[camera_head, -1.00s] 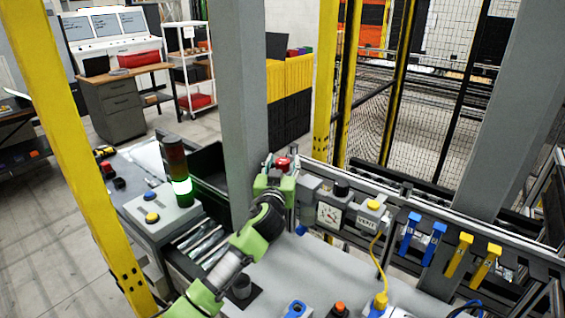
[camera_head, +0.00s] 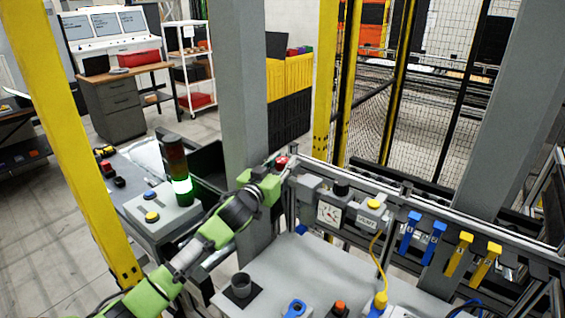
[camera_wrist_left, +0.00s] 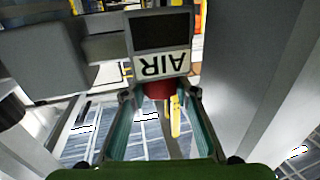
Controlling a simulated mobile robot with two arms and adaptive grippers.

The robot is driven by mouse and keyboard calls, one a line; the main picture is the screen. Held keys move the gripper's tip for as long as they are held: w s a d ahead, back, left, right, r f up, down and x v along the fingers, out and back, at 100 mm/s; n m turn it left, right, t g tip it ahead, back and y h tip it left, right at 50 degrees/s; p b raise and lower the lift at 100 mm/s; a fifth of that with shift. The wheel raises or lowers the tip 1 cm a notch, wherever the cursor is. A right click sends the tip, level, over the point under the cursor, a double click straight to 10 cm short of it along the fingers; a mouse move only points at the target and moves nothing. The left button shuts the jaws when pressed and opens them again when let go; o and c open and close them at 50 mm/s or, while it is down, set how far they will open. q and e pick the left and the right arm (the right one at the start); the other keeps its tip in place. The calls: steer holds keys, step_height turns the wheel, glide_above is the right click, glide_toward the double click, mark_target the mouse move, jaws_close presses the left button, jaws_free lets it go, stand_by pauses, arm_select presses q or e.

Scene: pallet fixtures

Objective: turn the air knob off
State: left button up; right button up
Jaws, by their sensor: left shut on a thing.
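The red air knob (camera_head: 281,161) is at the left end of the grey rail, partly hidden by my left gripper (camera_head: 277,172) in the head view. In the left wrist view the red knob (camera_wrist_left: 157,89) shows just under a label reading AIR (camera_wrist_left: 162,65), which appears upside down. My left gripper (camera_wrist_left: 160,99) has a finger on each side of the knob and is shut on it. The knob's exact turn angle is hard to tell. My right gripper is in neither view.
A gauge (camera_head: 329,213) and a yellow-topped unit (camera_head: 371,212) sit right of the knob on the rail. A grey post (camera_head: 243,90) stands close behind my left arm. A light tower (camera_head: 177,171) glows green on the left. The grey table (camera_head: 265,268) holds fittings.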

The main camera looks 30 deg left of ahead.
mark_target(283, 159)
arm_select(q)
steer(key=shift+m+h, duration=1.2)
steer(key=shift+h, duration=0.7)
steer(key=o, duration=1.1)
step_height(283, 159, up, 10)
steer(key=shift+f, duration=0.1)
